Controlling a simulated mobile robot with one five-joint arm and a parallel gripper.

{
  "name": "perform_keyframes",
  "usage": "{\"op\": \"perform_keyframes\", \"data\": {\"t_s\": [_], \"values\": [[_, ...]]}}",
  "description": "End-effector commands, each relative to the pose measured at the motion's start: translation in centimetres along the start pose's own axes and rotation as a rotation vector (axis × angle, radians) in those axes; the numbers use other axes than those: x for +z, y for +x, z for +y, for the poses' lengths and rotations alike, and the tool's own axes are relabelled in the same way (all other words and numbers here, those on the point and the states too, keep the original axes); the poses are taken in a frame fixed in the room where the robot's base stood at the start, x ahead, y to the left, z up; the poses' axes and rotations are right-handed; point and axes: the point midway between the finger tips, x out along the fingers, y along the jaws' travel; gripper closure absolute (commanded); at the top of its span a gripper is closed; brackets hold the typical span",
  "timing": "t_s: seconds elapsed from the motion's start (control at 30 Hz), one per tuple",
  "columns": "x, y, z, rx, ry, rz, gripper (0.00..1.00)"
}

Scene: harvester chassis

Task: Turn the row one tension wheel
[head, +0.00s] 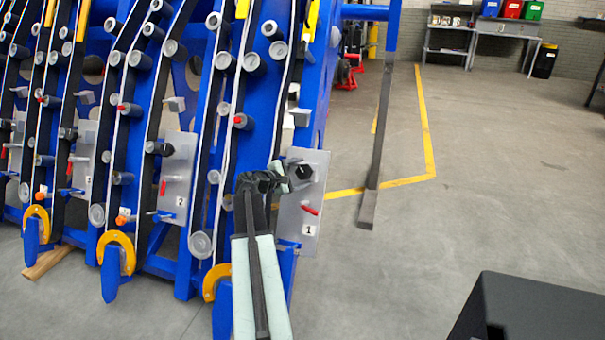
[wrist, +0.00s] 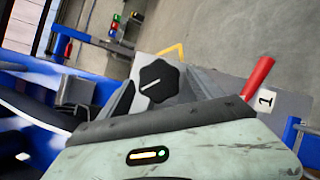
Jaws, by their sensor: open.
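The row one tension wheel is a dark, lobed knob with a white line on its face. In the head view the wheel (head: 305,171) is on the upper part of the grey plate (head: 297,217) labelled 1. In the wrist view the wheel (wrist: 158,84) appears between my two fingers, its white line slanted. My gripper (head: 290,176) is open, just left of the wheel in the head view. The fingers of my gripper (wrist: 157,98) hide part of the plate; I cannot tell whether they touch the wheel.
A red lever (head: 309,210) sticks out below the wheel; it also shows right of the wheel in the wrist view (wrist: 258,78). The plate labelled 2 (head: 175,178) and blue frames with rollers stand to the left. Open floor (head: 480,180) lies to the right.

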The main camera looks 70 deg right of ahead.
Motion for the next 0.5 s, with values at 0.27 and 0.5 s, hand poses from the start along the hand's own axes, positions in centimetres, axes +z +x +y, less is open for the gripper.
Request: {"op": "perform_keyframes", "data": {"t_s": [0.27,0.5], "values": [[0.2,-5.5,0.1,0.001,0.0,0.003,0.25],[0.0,-7.3,0.0,-0.001,0.001,0.001,0.25]]}}
